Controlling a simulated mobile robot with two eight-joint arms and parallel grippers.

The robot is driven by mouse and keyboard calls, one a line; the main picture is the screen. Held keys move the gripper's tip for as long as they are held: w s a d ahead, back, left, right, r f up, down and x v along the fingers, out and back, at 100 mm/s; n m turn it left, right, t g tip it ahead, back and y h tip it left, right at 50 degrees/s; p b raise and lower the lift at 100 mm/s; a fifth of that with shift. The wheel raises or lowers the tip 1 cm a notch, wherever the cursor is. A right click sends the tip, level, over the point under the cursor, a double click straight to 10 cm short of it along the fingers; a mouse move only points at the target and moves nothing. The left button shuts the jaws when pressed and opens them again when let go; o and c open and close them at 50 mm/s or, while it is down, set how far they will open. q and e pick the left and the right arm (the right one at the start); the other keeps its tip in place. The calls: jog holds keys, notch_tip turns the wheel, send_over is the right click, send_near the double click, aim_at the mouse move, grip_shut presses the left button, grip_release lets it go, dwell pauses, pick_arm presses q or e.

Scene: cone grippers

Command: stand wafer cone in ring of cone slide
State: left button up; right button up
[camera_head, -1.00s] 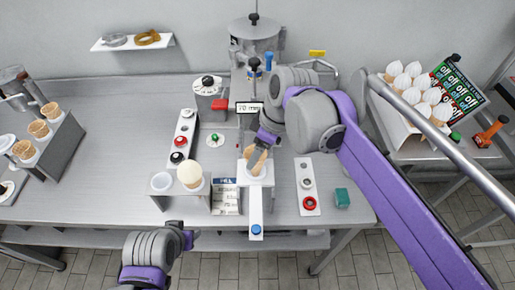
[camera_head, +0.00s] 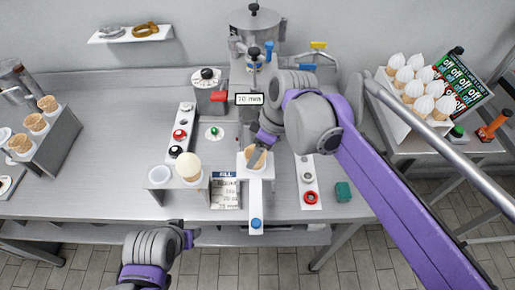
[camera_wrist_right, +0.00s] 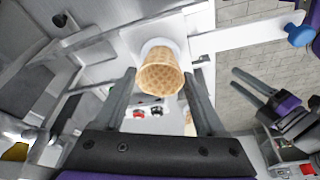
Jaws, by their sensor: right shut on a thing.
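The wafer cone (camera_head: 256,159) is at the white cone slide (camera_head: 255,196), its open mouth up, over the slide's ring end. My right gripper (camera_head: 265,143) is shut on the cone from behind. In the right wrist view the cone (camera_wrist_right: 162,76) shows between the two fingers, its mouth towards the camera, with a pale rim behind it. I cannot tell whether its tip is fully seated in the ring, which the cone mostly hides. My left gripper (camera_head: 190,238) is away in front of the table; its two fingers show apart and empty in the right wrist view (camera_wrist_right: 255,88).
Left of the slide is a stand (camera_head: 165,184) with a pale-topped cone and a white cup. A rack of empty cones (camera_head: 50,140) is at far left. A strip with a red knob (camera_head: 308,185) and a green block (camera_head: 342,191) lie right. The machine (camera_head: 255,75) stands behind.

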jog(key=shift+f, duration=0.3)
jog(key=o, duration=0.8)
jog(key=v, duration=1)
jog(key=shift+r, duration=0.35)
jog(key=shift+s+d, duration=0.1)
jog(key=shift+s, duration=0.05)
jog(key=s+d+f+m+t+h, duration=0.1)
jog(key=s+d+f+m+t, duration=0.1)
jog(key=s+d+f+m, duration=0.4)
jog(key=s+d+f+m+t+h+p, duration=0.1)
jog(key=s+d+f+m, duration=0.6)
jog(key=f, duration=0.8)
jog(key=shift+s+d+t+h, duration=0.55)
jog(key=shift+s+t+h, duration=0.05)
